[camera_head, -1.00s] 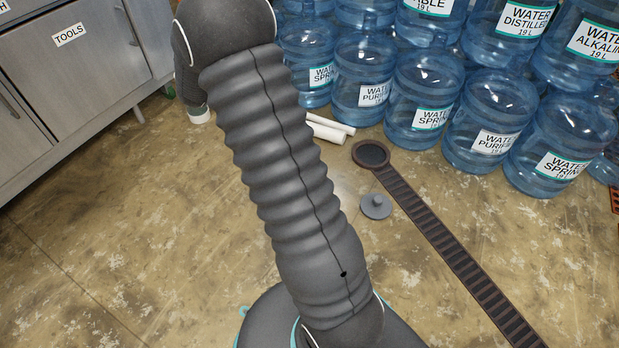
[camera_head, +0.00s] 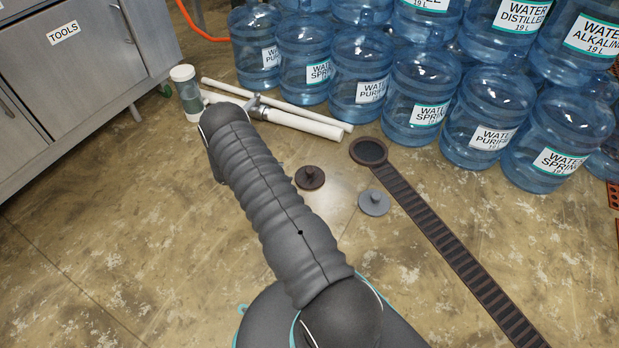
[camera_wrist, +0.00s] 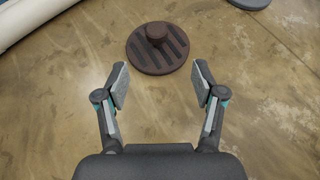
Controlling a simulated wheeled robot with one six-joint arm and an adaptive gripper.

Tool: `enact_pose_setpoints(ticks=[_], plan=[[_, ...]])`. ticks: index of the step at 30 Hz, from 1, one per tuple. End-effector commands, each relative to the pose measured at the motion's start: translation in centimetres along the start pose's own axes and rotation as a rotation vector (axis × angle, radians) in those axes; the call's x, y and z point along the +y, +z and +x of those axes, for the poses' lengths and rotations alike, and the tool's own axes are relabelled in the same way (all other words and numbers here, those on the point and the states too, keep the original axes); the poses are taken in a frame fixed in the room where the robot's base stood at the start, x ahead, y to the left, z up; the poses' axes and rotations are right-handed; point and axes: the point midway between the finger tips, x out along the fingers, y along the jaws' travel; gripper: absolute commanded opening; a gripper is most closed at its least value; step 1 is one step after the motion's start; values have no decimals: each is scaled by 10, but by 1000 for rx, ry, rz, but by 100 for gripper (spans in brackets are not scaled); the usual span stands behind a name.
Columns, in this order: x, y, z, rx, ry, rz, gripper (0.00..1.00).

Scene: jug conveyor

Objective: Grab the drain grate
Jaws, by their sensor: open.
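The drain grate, a round dark brown slotted disc with a knob in its middle, lies on the floor in the wrist view (camera_wrist: 157,48). It also shows in the head view (camera_head: 309,178), right of my arm. My gripper (camera_wrist: 160,82) is open and empty. Its two fingers point toward the grate, one to each side of its near edge, and do not touch the knob. In the head view my gripper is hidden behind my arm.
A grey knobbed disc (camera_head: 374,202) lies right of the grate, near a long slotted floor channel (camera_head: 445,240) with a round end. White pipes (camera_head: 300,122) lie behind. Several water jugs (camera_head: 415,95) stand at the back. A metal cabinet (camera_head: 75,75) stands at left.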

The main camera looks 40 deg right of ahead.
Motion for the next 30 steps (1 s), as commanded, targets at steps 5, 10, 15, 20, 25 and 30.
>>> enact_pose_setpoints(ticks=[5, 10, 15, 20, 25, 30], plan=[[-2, -1, 32, -1, -6, 1, 68], [-1, 0, 61, 0, -4, 1, 68], [0, 0, 78, 0, -2, 0, 68], [1, 0, 83, 1, 0, 0, 68], [2, 0, 100, 1, -2, -1, 68], [4, 2, 124, 0, -3, -1, 68]])
